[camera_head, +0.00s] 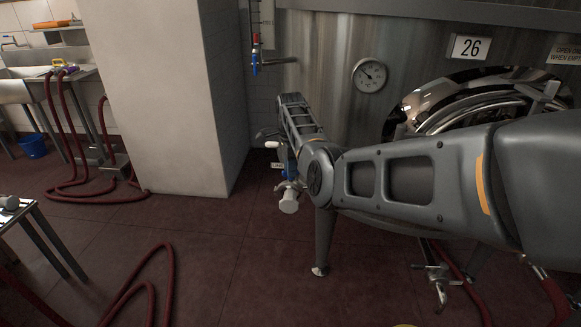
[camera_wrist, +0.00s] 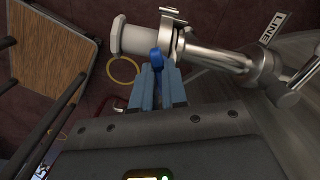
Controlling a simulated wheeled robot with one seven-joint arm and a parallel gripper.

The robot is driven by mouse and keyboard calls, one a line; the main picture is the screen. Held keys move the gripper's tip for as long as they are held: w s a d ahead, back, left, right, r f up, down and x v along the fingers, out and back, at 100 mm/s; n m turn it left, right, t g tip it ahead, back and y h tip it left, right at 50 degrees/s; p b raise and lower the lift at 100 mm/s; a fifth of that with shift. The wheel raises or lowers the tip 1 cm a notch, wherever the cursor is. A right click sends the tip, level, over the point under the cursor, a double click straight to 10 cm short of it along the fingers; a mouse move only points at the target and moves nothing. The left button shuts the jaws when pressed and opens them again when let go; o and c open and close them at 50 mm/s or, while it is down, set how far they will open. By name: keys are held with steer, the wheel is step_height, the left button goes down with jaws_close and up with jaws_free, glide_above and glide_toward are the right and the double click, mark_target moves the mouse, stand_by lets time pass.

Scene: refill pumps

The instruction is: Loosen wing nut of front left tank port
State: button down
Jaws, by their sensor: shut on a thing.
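The tank port is a steel pipe fitting with a pale round end (camera_wrist: 130,38) and a clamp (camera_wrist: 176,38) around it in the wrist view. A small metal piece, perhaps the wing nut (camera_wrist: 173,14), sits at the clamp's top. My gripper (camera_wrist: 158,82) is just below the fitting, its fingers closed on a blue handle (camera_wrist: 157,58) whose rounded end sticks out between them. In the head view the port's pale end (camera_head: 289,201) hangs below my wrist. My arm hides most of the clamp there, and my fingertips are hard to make out.
The steel tank (camera_head: 320,60) carries a dial gauge (camera_head: 369,75) and a round hatch (camera_head: 480,100). A white pillar (camera_head: 170,90) stands left. Red hoses (camera_head: 150,290) lie on the floor. A wooden-topped stool (camera_wrist: 55,50) is at left in the wrist view.

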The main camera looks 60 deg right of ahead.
steer(key=n, duration=0.4)
steer(key=shift+n+p, duration=0.3)
steer(key=n, duration=0.3)
steer(key=shift+r+n, duration=0.1)
steer(key=shift+n, duration=0.2)
steer(key=n, duration=0.3)
steer(key=shift+n+p, duration=0.3)
steer(key=shift+p, duration=0.1)
steer(key=n, duration=0.3)
steer(key=shift+n, duration=0.3)
steer(key=n, duration=0.3)
steer(key=shift+n+p, duration=0.3)
steer(key=shift+n, duration=0.1)
steer(key=n, duration=0.4)
steer(key=shift+d, duration=0.1)
steer(key=n, duration=0.4)
steer(key=shift+w+n+p, duration=0.1)
steer(key=shift+n+p, duration=0.2)
steer(key=shift+n, duration=1.6)
